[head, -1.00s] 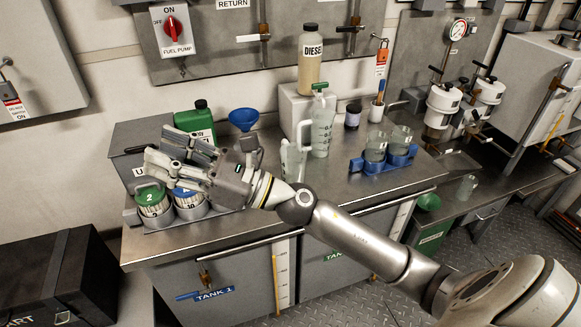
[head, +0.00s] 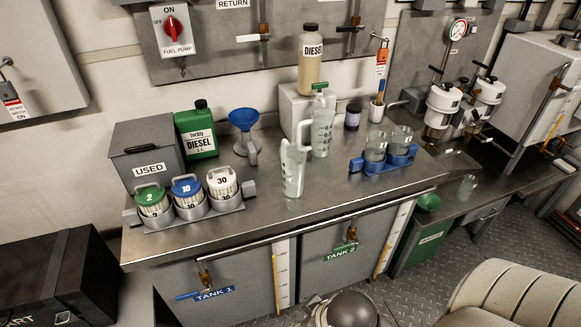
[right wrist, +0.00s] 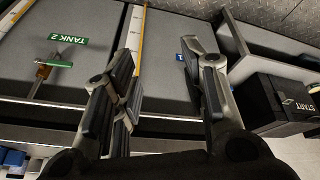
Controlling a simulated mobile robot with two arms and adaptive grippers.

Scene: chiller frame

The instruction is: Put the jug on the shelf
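A translucent jug (head: 293,170) stands upright near the middle of the steel counter (head: 330,196). A second translucent jug with a green top (head: 322,125) stands just behind it to the right. Behind them is a raised pale block (head: 290,108), which bears the diesel bottle (head: 310,60); I cannot tell whether this is the shelf. My right gripper (right wrist: 160,60) is open and empty in the right wrist view, with the tank fronts beyond its fingers. It is away from both jugs and does not show in the head view. My left gripper is not in view.
Several numbered canisters (head: 187,190) stand in a rack at the left, before the USED box (head: 148,155). A green can (head: 196,132) and blue funnel (head: 243,125) stand behind. A blue holder (head: 385,158) with two beakers is right. Counter around the front jug is clear.

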